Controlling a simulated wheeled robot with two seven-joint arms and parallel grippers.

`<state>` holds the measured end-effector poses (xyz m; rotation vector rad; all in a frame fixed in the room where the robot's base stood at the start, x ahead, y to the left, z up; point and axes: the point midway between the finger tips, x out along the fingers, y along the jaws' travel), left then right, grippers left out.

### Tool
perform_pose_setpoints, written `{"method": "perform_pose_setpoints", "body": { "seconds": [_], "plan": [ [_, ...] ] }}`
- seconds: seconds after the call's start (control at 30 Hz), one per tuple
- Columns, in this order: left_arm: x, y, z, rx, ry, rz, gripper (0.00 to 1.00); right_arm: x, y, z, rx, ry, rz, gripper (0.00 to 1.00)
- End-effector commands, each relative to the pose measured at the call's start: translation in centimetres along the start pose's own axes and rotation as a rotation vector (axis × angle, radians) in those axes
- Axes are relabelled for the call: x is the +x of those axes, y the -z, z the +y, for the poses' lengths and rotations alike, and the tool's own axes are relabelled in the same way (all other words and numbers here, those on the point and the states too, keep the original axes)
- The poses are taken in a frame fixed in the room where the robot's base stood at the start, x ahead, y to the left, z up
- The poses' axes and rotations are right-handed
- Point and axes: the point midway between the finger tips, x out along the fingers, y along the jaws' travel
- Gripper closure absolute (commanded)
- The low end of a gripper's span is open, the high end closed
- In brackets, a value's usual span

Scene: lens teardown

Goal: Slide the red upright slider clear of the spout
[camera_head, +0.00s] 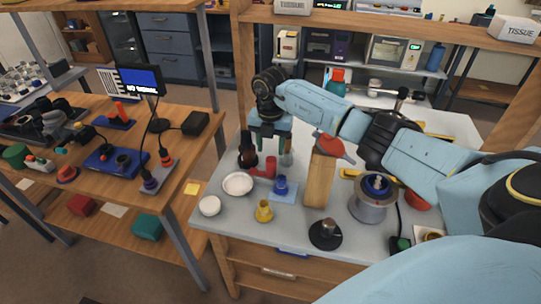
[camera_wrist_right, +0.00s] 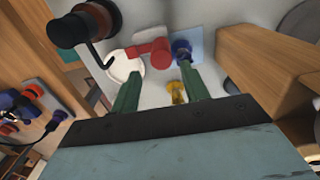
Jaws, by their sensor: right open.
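A red piece (camera_head: 269,166) with an upright cylinder and a sideways arm stands on the grey worktop; it also shows in the right wrist view (camera_wrist_right: 158,52). I cannot tell for sure whether it is the slider or the spout. My right gripper (camera_head: 271,148) is open above and behind it in the head view. In the right wrist view, its two green fingers (camera_wrist_right: 161,74) are apart with nothing held between them, and the red piece appears beyond their tips. My left gripper is not in view.
A tall wooden block (camera_head: 320,178) stands close right of the red piece. A dark brown item with a black crank (camera_wrist_right: 88,25) stands at its left.

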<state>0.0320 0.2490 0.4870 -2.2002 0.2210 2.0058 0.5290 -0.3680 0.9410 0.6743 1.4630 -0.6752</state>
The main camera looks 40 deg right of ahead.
Motion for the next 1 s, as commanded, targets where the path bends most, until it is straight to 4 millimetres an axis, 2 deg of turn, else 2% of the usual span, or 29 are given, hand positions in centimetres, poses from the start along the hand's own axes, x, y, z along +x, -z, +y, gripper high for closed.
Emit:
{"method": "perform_pose_setpoints", "body": {
  "seconds": [0.03, 0.2, 0.4, 1.0],
  "plan": [
    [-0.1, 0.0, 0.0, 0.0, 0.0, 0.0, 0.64, -1.4, -0.1, 0.0, -0.001, -0.003, -0.004, 0.55],
    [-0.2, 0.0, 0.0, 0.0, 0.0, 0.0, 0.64, -4.7, -0.1, 0.0, 0.0, -0.002, -0.003, 0.55],
    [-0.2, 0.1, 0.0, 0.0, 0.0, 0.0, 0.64, -6.8, 0.0, 0.0, 0.0, -0.001, -0.001, 0.55],
    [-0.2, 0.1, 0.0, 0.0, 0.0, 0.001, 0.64, -7.1, 0.0, 0.0, 0.001, -0.001, 0.0, 0.55]
  ]
}}
